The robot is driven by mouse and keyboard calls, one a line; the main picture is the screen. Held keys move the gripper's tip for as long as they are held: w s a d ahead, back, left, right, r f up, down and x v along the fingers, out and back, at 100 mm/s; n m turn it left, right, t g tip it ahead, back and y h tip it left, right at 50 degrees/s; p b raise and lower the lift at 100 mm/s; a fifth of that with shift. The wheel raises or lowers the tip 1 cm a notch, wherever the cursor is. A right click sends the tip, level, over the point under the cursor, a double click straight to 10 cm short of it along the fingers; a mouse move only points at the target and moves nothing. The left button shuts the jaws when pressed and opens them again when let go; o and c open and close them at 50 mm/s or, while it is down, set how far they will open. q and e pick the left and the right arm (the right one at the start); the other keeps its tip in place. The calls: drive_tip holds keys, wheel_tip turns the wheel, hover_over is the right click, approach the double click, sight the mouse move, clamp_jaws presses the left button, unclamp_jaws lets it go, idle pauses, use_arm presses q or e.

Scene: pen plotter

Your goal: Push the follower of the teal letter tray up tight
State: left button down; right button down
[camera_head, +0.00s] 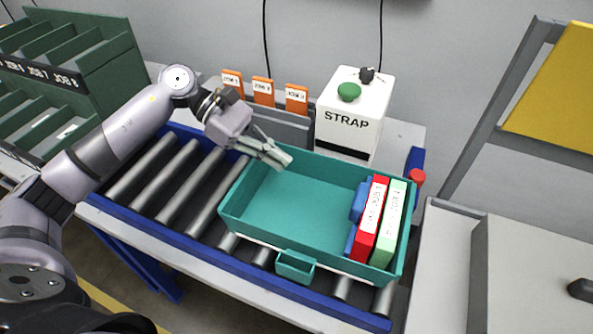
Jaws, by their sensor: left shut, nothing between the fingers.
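The teal letter tray (300,207) sits on the roller conveyor, its left part empty. A blue follower (357,204) stands in the tray on the left side of a red bundle (370,219). A light green bundle (391,224) stands to the right of the red one, near the tray's right end wall. I cannot tell whether the follower touches the red bundle. My left gripper (284,158) is shut and empty over the tray's back left corner, well left of the follower. My right gripper is not in view.
A white STRAP machine (354,113) with a green button (349,92) stands behind the tray. Orange cards (263,91) stand at the back. The conveyor (165,190) has bare rollers left of the tray. A green rack (95,60) is at far left, a red button (417,177) at right.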

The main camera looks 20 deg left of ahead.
use_arm(q)
drive_tip(key=b, duration=0.2)
drive_tip(key=p, duration=0.4)
approach(356, 212)
drive_tip(key=w+d+f, duration=0.4)
drive_tip(key=f, duration=0.2)
drive_tip(key=shift+w+r, duration=0.1)
drive_tip(key=shift+w, duration=0.05)
drive_tip(key=shift+d+b, duration=0.55)
drive_tip(key=shift+b, duration=0.35)
